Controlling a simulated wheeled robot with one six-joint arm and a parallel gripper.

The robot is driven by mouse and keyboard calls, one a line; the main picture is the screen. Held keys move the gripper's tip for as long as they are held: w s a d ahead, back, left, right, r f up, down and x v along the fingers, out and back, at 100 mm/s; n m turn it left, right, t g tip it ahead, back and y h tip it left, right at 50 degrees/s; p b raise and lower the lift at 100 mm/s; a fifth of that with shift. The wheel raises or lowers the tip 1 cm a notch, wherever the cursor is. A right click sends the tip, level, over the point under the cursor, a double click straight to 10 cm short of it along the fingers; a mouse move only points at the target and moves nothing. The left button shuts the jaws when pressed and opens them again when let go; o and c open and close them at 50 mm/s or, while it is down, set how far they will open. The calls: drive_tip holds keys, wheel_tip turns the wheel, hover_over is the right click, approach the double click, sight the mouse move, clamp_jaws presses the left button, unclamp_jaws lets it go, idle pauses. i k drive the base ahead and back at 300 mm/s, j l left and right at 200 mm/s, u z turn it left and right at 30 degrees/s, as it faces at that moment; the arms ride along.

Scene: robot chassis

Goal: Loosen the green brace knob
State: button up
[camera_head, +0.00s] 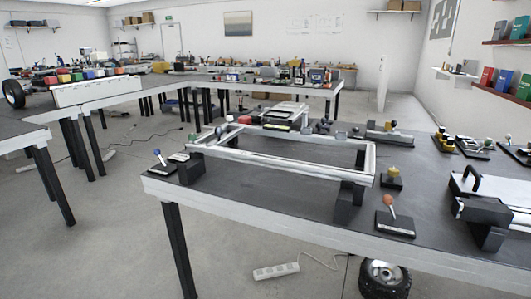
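A pale metal frame (290,160), the chassis, rests on dark blocks on the dark-topped table (290,200) in front of me. A small green knob (192,137) shows at its left end, near the corner. It is too small to tell how far it is screwed in, or whether it is the brace knob. My gripper is not in view.
On the table stand a blue-tipped lever (157,153), an orange-tipped lever (389,201) and a yellow knob (393,171). A black-handled unit (488,205) is at the right. A power strip (276,271) and a wheel (385,279) are on the floor below. Open floor lies at left front.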

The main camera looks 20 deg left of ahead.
sight(191, 137)
drive_tip(key=u, duration=1.5)
